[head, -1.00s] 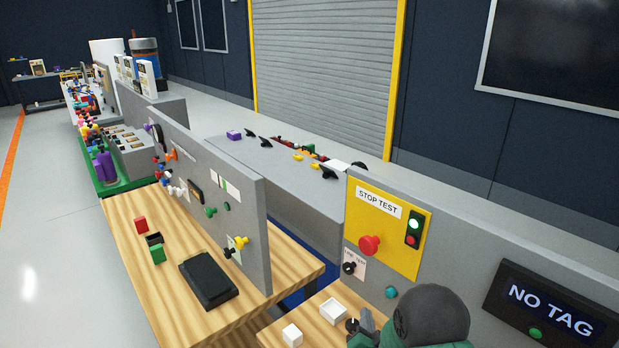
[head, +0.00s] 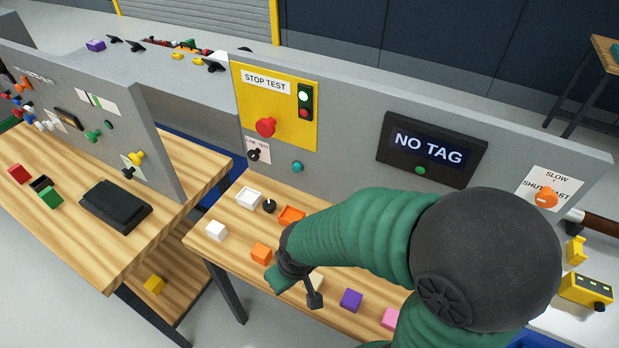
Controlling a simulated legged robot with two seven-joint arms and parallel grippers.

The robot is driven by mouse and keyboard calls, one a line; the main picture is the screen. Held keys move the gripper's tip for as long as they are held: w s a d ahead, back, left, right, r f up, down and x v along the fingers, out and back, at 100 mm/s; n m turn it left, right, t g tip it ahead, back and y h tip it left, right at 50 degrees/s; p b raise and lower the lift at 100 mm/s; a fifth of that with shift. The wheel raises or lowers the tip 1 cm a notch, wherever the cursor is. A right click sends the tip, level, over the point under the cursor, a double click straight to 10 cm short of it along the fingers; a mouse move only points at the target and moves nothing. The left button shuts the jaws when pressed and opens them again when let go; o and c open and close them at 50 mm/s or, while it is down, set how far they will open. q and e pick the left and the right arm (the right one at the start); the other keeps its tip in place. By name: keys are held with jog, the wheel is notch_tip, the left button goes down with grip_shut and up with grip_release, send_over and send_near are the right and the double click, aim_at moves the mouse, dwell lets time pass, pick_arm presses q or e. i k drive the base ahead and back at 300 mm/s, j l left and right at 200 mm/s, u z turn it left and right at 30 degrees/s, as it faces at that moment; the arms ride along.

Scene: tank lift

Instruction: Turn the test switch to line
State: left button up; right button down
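The test switch (head: 254,155) is a small black knob on a white label in the lower left of the yellow STOP TEST panel's area. The label's small words and the knob's exact setting are too small to read. My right arm, in a green sleeve with a black joint, reaches in from the lower right. Its gripper (head: 295,290) is over the wooden table, below and right of the switch and well apart from it. The fingers are small and partly hidden, so their opening is unclear. My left gripper is not in view.
A red button (head: 265,127) sits above the switch and a teal button (head: 297,167) to its right. A NO TAG display (head: 428,150) is further right. A grey partition (head: 160,130) stands left.

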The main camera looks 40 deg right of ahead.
aim_at(253, 155)
jog(key=z, duration=1.6)
jog(key=j, duration=2)
jog(key=i+l, duration=0.25)
jog(key=i, duration=0.3)
